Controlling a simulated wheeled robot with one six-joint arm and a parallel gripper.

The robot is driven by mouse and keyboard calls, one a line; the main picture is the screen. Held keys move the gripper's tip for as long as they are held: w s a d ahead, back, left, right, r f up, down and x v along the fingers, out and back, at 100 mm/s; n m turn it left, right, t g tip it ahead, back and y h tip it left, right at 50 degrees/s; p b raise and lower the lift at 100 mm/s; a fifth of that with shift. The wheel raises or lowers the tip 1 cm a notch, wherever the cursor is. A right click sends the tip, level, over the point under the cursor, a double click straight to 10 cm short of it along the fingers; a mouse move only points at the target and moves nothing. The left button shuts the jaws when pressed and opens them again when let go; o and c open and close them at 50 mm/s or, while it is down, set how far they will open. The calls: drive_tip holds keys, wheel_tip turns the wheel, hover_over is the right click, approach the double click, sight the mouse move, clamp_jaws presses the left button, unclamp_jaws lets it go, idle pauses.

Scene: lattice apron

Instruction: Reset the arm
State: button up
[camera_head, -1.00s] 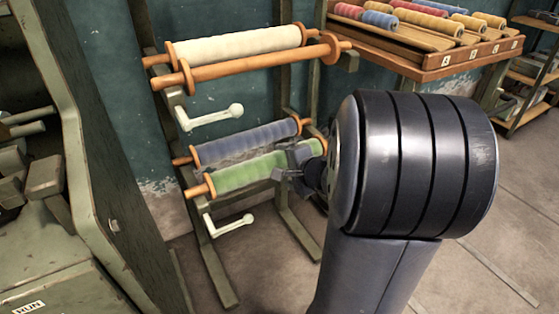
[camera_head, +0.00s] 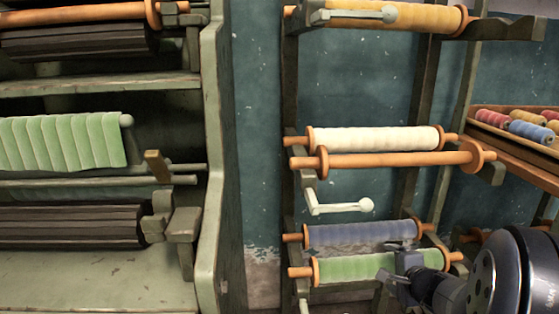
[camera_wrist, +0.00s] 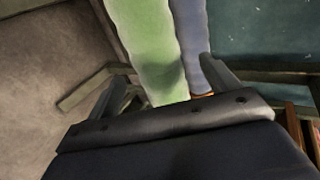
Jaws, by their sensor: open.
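My gripper (camera_head: 394,266) is at the lower right in the head view, at the right part of the green roll (camera_head: 350,268) on the lower rack. In the wrist view my gripper (camera_wrist: 165,85) is open, its two fingers spread apart. The green roll (camera_wrist: 150,50) shows between the fingers, and the blue-grey roll (camera_wrist: 190,40) lies beside it toward the right finger. I cannot tell whether a finger touches either roll. My arm hides part of the rack's lower right.
Above are a cream roll (camera_head: 375,139), a bare orange roller (camera_head: 400,160) and a white crank (camera_head: 340,207). A yellow roll (camera_head: 400,17) is on top. A green machine (camera_head: 212,150) with green cloth (camera_head: 60,141) stands left. A spool tray (camera_head: 515,135) is at right.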

drive_tip(key=b+x, duration=0.1)
drive_tip(key=x, duration=0.4)
drive_tip(key=shift+w+f, duration=0.15)
drive_tip(key=shift+w, duration=0.05)
drive_tip(key=shift+s+r+p, duration=0.1)
drive_tip(key=shift+r+p, duration=0.2)
drive_tip(key=shift+p, duration=0.2)
drive_tip(key=shift+s+a, duration=0.1)
